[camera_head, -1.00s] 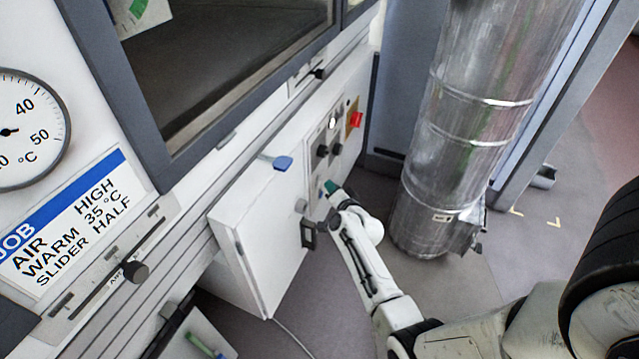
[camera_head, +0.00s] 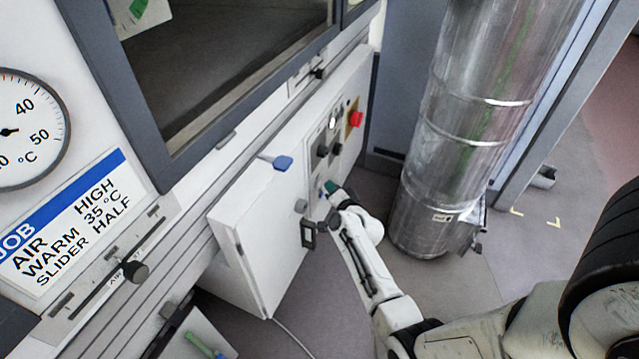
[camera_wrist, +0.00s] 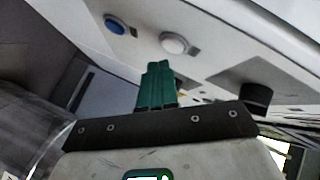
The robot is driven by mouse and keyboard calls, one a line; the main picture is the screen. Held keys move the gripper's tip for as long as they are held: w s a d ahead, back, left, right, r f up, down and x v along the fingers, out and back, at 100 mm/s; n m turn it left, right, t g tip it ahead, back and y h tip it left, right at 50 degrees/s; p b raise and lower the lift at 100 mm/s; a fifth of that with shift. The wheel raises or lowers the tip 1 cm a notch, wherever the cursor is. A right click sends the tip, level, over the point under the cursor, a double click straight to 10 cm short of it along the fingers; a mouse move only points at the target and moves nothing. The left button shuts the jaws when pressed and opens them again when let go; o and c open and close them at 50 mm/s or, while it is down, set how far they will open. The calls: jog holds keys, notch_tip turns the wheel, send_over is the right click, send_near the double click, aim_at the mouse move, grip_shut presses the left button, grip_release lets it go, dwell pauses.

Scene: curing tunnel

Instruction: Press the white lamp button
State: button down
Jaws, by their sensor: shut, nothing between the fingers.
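The white lamp button (camera_wrist: 174,43) is a round white cap on the pale panel in the wrist view. My gripper (camera_wrist: 158,68) has green fingers, shut and empty, with their tips just below and left of the button there. Whether they touch it cannot be told; a gap seems to show. In the head view my gripper (camera_head: 331,187) is close in front of the lower part of the control panel (camera_head: 314,174). The white button cannot be made out for sure in that view, as the green fingers are near or over that spot.
A blue button (camera_wrist: 115,24) sits left of the white one, and a black knob (camera_wrist: 257,95) stands out at right. The head view shows a red button (camera_head: 355,119) higher up, a blue-handled lever (camera_head: 283,162) and a large metal duct (camera_head: 462,130) right of my arm.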

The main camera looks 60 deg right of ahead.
jog(key=shift+w, duration=0.1)
dwell(0.4)
jog(key=shift+w, duration=0.35)
jog(key=shift+w, duration=0.4)
dwell(0.6)
dwell(0.3)
jog(key=shift+s, duration=0.8)
jog(key=s+b, duration=0.2)
jog(key=s, duration=0.3)
jog(key=shift+d, duration=0.15)
